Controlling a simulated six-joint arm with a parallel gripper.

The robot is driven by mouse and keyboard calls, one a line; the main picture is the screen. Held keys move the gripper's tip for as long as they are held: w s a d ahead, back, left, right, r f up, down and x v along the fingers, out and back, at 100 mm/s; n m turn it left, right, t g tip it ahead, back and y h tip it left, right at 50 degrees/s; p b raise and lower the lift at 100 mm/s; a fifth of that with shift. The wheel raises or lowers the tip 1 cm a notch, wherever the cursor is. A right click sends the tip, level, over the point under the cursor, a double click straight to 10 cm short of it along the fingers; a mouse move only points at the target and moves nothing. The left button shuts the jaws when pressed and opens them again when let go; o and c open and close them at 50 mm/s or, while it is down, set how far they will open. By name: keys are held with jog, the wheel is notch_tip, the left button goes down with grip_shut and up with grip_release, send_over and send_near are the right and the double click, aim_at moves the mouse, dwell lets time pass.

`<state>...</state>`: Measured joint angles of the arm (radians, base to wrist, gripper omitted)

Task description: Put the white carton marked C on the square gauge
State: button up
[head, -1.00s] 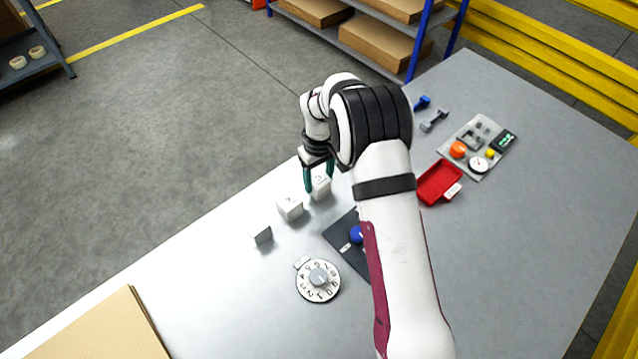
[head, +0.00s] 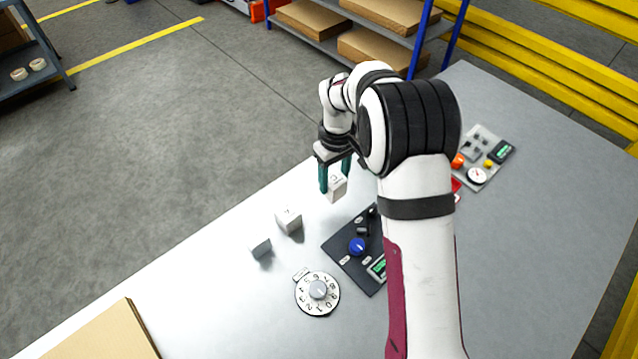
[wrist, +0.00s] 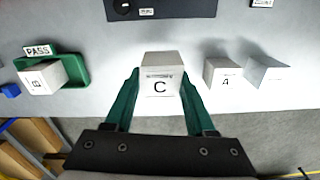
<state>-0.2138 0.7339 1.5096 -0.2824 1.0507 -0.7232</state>
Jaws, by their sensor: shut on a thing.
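The white carton marked C (wrist: 160,88) is between the green fingers of my gripper (wrist: 159,74), which is shut on it. In the head view the held carton (head: 338,191) seems raised a little above the table, near its far edge. A small grey-white angled block (wrist: 264,74) stands beyond the carton marked A (wrist: 223,77) in the wrist view. This block also shows in the head view (head: 260,247), and it looks like the square gauge, though its shape is not clear.
Carton A (head: 289,220) stands between the held carton and the angled block. A green tray (wrist: 72,67) with a carton marked B (wrist: 42,79) and a PASS label is at the left of the wrist view. A dark panel (head: 340,243) and a numbered dial (head: 317,293) lie nearer.

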jog(key=s+d+r, duration=0.3)
jog(key=d+r, duration=0.1)
jog(key=d, duration=0.4)
jog(key=s+d+f, duration=0.1)
jog(key=f, duration=0.1)
jog(key=s+d+f, duration=0.1)
jog(key=d+f, duration=0.1)
jog(key=f, duration=0.1)
jog(key=s+d+f, duration=0.1)
jog(key=d+f, duration=0.1)
jog(key=f, duration=0.1)
jog(key=shift+s, duration=0.4)
jog(key=shift+f, duration=0.6)
jog(key=o, duration=1.4)
